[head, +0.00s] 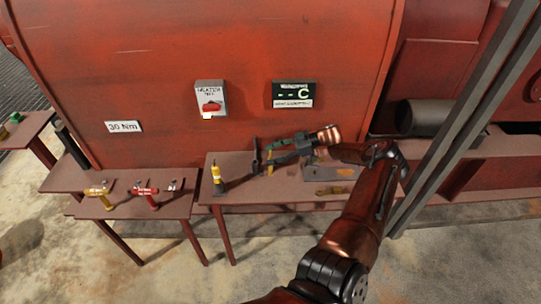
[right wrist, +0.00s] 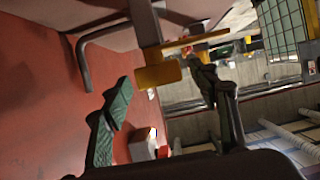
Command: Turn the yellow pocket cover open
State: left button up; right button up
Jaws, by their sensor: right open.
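A yellow piece (right wrist: 158,76), which looks like the yellow pocket cover, sits at a grey post in the right wrist view. A small yellow bit (head: 270,167) shows just below my right gripper in the head view, partly hidden by it. My right gripper (head: 272,154) is over the middle table, reaching left beside the red housing. In the right wrist view my right gripper (right wrist: 163,95) is open and empty, with a green-padded finger left and a dark finger right. The yellow piece appears between and beyond the fingertips; contact is not clear. My left gripper is out of view.
A yellow-and-black tool (head: 217,178) stands left. The left table (head: 80,181) holds yellow and red-handled tools. A grey post (head: 470,110) rises at right.

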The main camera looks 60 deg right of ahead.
jog(key=v, duration=1.1)
jog(key=shift+s, duration=0.2)
jog(key=shift+d+r, duration=0.1)
